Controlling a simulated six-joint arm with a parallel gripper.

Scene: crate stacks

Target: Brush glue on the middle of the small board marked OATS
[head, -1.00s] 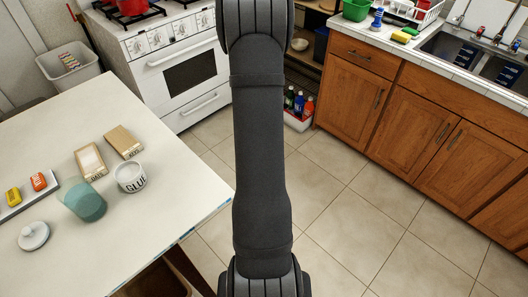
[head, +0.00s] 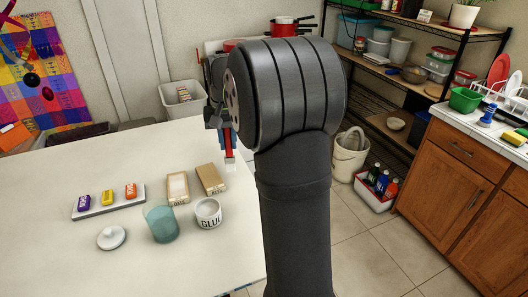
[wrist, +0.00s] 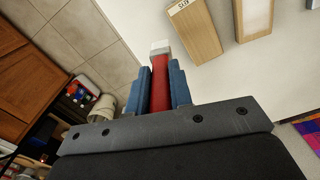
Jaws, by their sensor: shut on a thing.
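My gripper (wrist: 159,88) is shut on a brush with a red handle (wrist: 160,85) and a pale tip (wrist: 160,47). In the head view the brush (head: 229,143) hangs tip down above the table's far right part, behind the boards. A plain wooden board (head: 211,179) lies at the right of the pair; its upside-down label in the wrist view (wrist: 197,32) seems to read OATS. The other board (head: 177,188), beside it on the left, has a whitish middle; its label is unreadable. A white pot marked GLUE (head: 208,213) stands open in front of the boards.
A teal cup (head: 161,222) stands left of the glue pot. A white round lid (head: 111,238) lies farther left. A tray (head: 110,208) holds purple, yellow and orange blocks. The table's (head: 60,250) left front is clear. A bin (head: 183,101) stands beyond the table.

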